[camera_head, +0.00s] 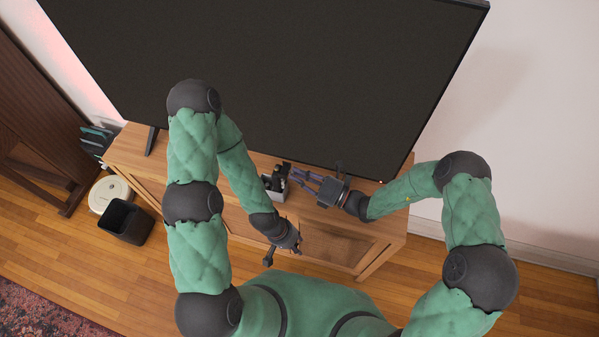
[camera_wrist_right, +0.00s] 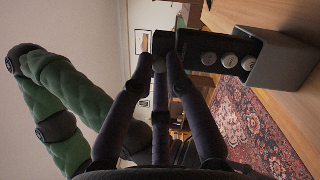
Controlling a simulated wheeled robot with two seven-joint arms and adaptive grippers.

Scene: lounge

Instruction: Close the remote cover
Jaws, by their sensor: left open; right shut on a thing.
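A dark remote (camera_wrist_right: 193,42) with several round silver discs on its face stands out of a grey open box (camera_wrist_right: 290,72) in the right wrist view. In the head view the remote (camera_head: 281,171) and the box (camera_head: 274,193) are on the wooden cabinet, small and partly hidden. My right gripper (camera_wrist_right: 163,66) is shut at the remote's free end, where a dark piece (camera_wrist_right: 163,42) shows; I cannot tell whether this is the cover. The right gripper (camera_head: 291,173) also shows in the head view, right of the box. My left gripper (camera_head: 283,249) is open and empty, lower, in front of the cabinet.
A large dark television (camera_head: 320,75) stands on the cabinet (camera_head: 372,216) just behind the box. A black bin (camera_head: 125,222) and a round white device (camera_head: 108,193) are on the floor at left. Bare cabinet top lies left of my left forearm.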

